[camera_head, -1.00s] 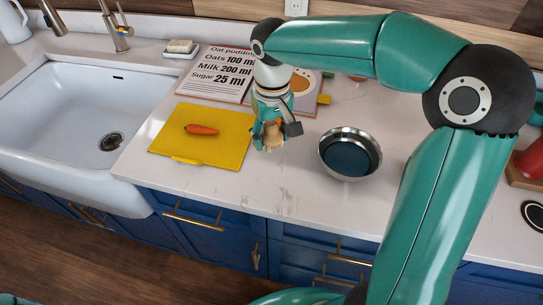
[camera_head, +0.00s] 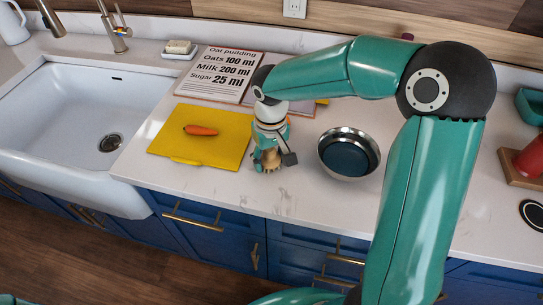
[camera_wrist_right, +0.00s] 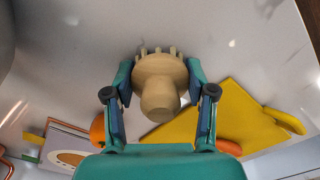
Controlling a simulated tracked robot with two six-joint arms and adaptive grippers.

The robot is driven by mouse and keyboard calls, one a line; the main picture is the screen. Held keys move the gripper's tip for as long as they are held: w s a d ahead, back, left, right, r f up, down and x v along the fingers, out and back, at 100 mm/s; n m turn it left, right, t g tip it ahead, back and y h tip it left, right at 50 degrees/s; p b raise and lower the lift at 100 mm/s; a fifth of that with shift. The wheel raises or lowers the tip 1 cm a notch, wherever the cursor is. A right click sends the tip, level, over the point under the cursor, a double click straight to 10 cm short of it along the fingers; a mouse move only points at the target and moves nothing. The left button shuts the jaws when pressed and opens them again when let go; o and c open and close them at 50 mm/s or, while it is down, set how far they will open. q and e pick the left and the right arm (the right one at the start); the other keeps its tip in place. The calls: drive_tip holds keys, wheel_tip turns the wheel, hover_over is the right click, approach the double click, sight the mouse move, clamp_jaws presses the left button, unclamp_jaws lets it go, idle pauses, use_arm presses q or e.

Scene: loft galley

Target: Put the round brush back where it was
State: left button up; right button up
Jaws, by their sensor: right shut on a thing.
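The round brush is pale wood with a knob and stubby bristles; it shows in the head view (camera_head: 270,161) and in the right wrist view (camera_wrist_right: 158,84). My right gripper (camera_head: 268,157) is shut on it, one finger on each side in the right wrist view (camera_wrist_right: 159,72). The brush is beside the right edge of the yellow board, bristles toward the counter (camera_head: 310,203). I cannot tell whether the bristles touch the counter. My left gripper is not in view.
A yellow cutting board (camera_head: 219,152) with a carrot (camera_head: 201,130) lies to the left. A steel bowl (camera_head: 349,153) stands to the right. A recipe board (camera_head: 220,73) lies behind, near a sink (camera_head: 62,121). The counter's front strip is clear.

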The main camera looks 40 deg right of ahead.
sight(271, 150)
drive_tip(key=o, duration=1.2)
wheel_tip(271, 150, up, 12)
drive_tip(key=shift+f, duration=0.1)
drive_tip(key=shift+r, duration=0.2)
drive_tip(key=shift+s+d, duration=0.1)
drive_tip(key=shift+s, duration=0.05)
